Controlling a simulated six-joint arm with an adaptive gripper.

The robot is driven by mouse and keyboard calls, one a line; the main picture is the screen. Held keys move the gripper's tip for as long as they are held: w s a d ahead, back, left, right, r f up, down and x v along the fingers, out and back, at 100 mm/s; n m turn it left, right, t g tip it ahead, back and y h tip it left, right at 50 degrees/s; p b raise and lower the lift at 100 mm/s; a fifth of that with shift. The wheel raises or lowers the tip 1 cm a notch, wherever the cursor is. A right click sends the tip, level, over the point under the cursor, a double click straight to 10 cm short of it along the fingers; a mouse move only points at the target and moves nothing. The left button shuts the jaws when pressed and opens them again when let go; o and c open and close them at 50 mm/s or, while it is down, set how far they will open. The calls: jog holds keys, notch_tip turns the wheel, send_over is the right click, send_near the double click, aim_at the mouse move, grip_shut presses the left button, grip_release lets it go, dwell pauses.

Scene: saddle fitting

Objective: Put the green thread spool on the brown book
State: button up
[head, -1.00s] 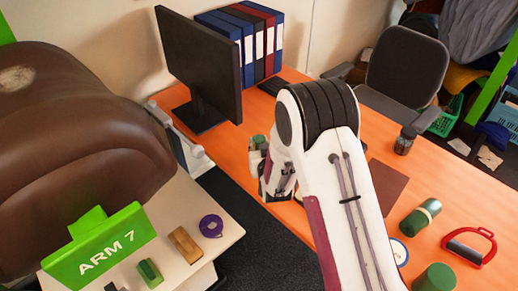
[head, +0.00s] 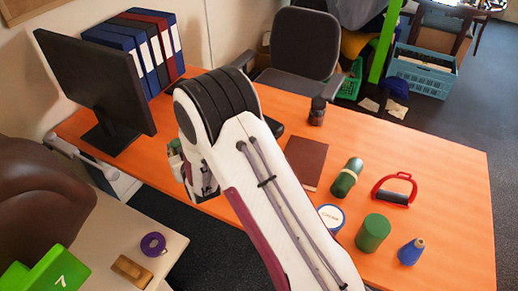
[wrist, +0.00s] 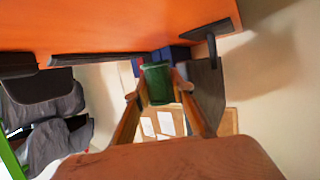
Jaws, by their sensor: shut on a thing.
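My gripper (wrist: 158,86) is shut on a small green cylinder, which I take as the green thread spool (wrist: 157,80). In the wrist view, the spool is upside down between the two fingertips. In the head view, only a bit of green (head: 175,147) shows at the gripper, over the table's front left edge; my arm hides most of the gripper. The brown book (head: 306,162) lies flat on the orange table, right of my gripper and apart from it. Its top is bare, and my arm passes close to its left side.
A monitor (head: 95,85) and binders (head: 140,45) stand left.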

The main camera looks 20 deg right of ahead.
jog(key=s+d+r+m+h, duration=0.1)
jog(key=d+r+m+h, duration=0.15)
jog(key=d, duration=1.35)
jog(key=s+d+r+m+h, duration=0.1)
jog(key=s+d+m+h, duration=0.2)
jog(key=d, duration=1.4)
jog(key=s+d+m+g+h, duration=0.1)
jog(key=s+d+m+h, duration=0.1)
jog(key=s+d, duration=0.3)
jog(key=shift+s+d+h, duration=0.15)
jog(key=shift+d+h, duration=0.5)
jog(key=shift+d, duration=0.5)
jog(key=shift+f, duration=0.2)
send_over(303, 159)
jog(key=shift+f, duration=2.8)
jog(key=shift+f, duration=2.1)
jog(key=shift+f, duration=0.15)
